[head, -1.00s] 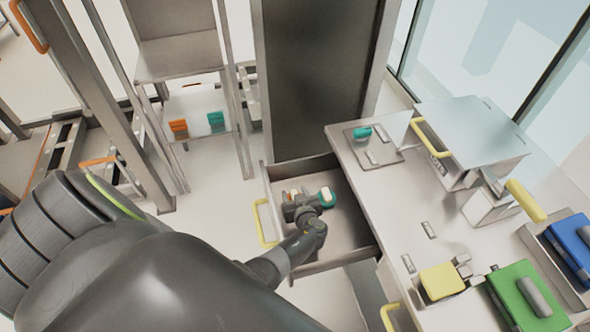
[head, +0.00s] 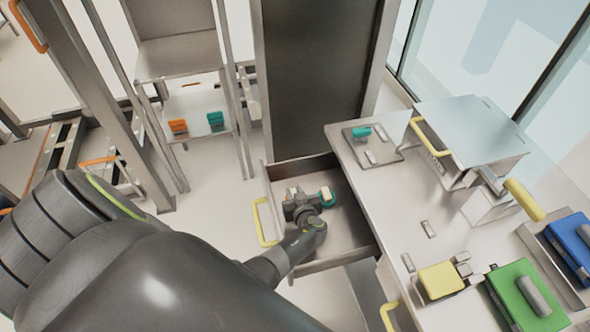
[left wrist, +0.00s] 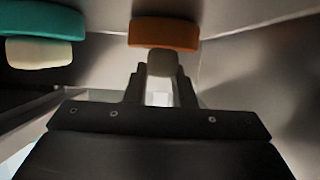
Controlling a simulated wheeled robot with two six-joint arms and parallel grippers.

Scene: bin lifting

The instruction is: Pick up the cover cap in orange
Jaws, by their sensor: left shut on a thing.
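My right gripper is not in view.
The drawer walls stand close around my left gripper, with a yellow handle (head: 262,222) on the left side. A steel counter (head: 375,178) on the right holds a metal box (head: 470,130) and yellow, green and blue items. Another orange cap (head: 178,126) sits on a shelf.

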